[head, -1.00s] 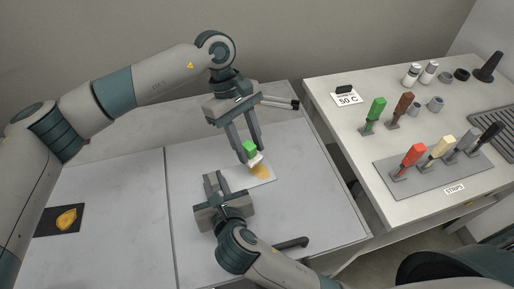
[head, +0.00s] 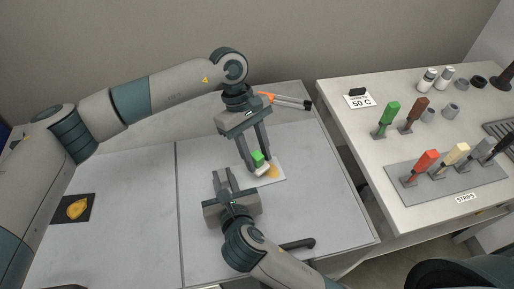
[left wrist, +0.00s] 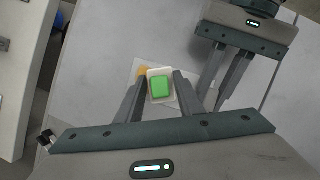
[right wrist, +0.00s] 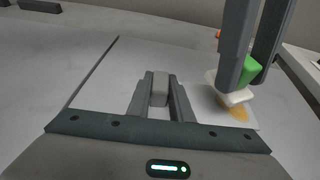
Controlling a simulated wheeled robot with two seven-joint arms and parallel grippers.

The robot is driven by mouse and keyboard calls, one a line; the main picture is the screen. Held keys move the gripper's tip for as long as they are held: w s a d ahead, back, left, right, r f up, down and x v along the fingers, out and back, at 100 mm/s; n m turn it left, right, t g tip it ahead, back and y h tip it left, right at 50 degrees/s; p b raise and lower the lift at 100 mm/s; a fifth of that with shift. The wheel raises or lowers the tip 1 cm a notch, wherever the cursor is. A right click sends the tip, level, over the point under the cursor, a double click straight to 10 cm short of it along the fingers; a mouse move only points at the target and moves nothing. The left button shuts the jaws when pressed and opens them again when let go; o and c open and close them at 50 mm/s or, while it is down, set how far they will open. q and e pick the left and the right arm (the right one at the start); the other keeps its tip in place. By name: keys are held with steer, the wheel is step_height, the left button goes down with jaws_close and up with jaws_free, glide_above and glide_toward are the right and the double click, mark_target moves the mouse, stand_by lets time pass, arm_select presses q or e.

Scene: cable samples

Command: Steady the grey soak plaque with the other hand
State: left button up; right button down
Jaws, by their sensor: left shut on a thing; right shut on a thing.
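The light grey plaque (head: 280,167) lies flat on the table, with a yellow-brown patch (head: 273,171) on it. It also shows in the right wrist view (right wrist: 252,124). My left gripper (head: 261,163) is shut on a green-topped, white-based piece (left wrist: 160,86) over the plaque, beside the patch. I cannot tell whether the piece touches the plaque. My right gripper (right wrist: 160,82) is low at the plaque's left side. It is shut on a small grey block (right wrist: 159,95); whether this block is part of the plaque is unclear.
A dark square with a yellow shape (head: 77,208) lies on the left of the table. A side bench at right holds a grey tray (head: 440,200) of coloured handled strips, a "50 C" sign (head: 360,99) and small pots. A black-ended rod (head: 290,101) is behind my left gripper.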

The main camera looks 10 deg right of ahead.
mark_target(262, 164)
arm_select(q)
step_height(262, 164, down, 4)
steer(key=shift+r, duration=0.2)
steer(key=shift+d+f, duration=0.3)
steer(key=shift+d, duration=0.4)
steer(key=shift+c, duration=0.3)
steer(key=shift+w+d, duration=0.15)
steer(key=shift+d, duration=1.2)
steer(key=shift+w+d, duration=0.1)
steer(key=shift+d, duration=1.2)
steer(key=shift+a, duration=0.2)
steer(key=shift+s+a, duration=0.15)
steer(key=shift+a, duration=1.4)
steer(key=shift+s+a, duration=0.1)
steer(key=shift+a, duration=1.4)
steer(key=shift+w+a, duration=0.2)
steer(key=shift+w+d, duration=0.15)
steer(key=shift+d, duration=1.65)
steer(key=shift+w+d, duration=0.1)
steer(key=shift+d, duration=1.65)
steer(key=shift+s+a, duration=0.15)
steer(key=shift+a, duration=1.65)
steer(key=shift+s+a, duration=0.15)
steer(key=shift+a, duration=1.6)
steer(key=shift+d+r, duration=0.1)
steer(key=shift+r, duration=4.05)
